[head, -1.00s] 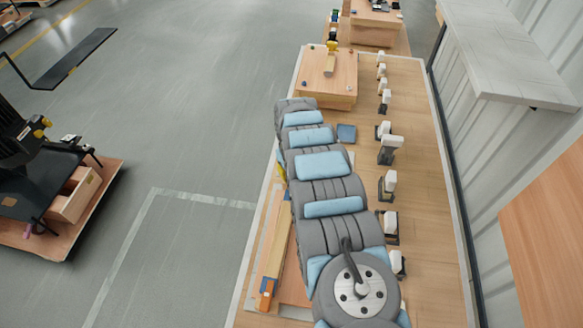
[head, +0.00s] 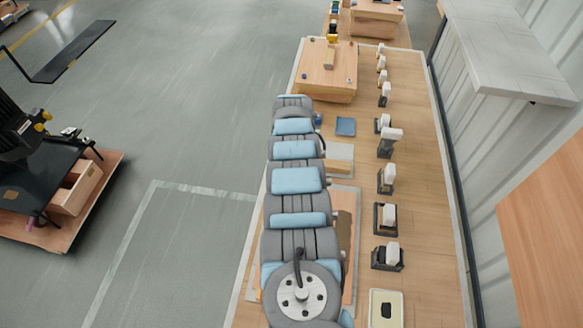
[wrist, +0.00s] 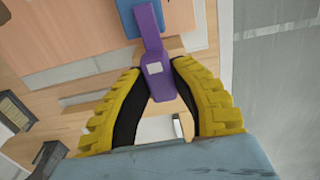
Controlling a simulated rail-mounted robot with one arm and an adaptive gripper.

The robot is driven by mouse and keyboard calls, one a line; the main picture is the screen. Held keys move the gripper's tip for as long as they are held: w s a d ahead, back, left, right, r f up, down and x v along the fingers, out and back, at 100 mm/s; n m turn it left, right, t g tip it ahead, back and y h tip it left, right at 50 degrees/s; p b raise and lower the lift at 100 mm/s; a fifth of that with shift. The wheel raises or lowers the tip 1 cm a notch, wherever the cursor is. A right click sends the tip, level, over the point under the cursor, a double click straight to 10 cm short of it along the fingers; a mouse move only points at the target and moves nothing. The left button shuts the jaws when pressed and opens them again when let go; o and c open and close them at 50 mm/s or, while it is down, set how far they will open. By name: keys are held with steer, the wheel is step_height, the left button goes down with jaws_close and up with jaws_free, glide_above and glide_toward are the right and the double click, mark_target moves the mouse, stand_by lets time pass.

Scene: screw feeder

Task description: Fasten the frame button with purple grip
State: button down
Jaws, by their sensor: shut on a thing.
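My gripper (wrist: 155,75), with yellow ribbed fingers and black inner pads, is shut on a purple grip (wrist: 150,30) in the wrist view. The purple grip is a long bar with a wider lower end that carries a small white square. Its upper end overlaps a blue piece (wrist: 180,14) at the top edge; I cannot tell whether they touch. I cannot make out the frame button separately. In the head view my arm hides my gripper and the purple grip.
A wooden box-like block (head: 327,75) stands at the far end of the long bench (head: 430,190). A blue square (head: 345,126) lies in front of it. Several white-topped black holders (head: 386,218) line the bench's right side. A pale tray (head: 385,308) is at the lower right.

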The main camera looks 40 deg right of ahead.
stand_by(0.4)
steer(key=c, duration=0.9)
jaws_free()
steer(key=shift+o, duration=0.2)
steer(key=shift+r, duration=0.1)
step_height(320, 180, up, 12)
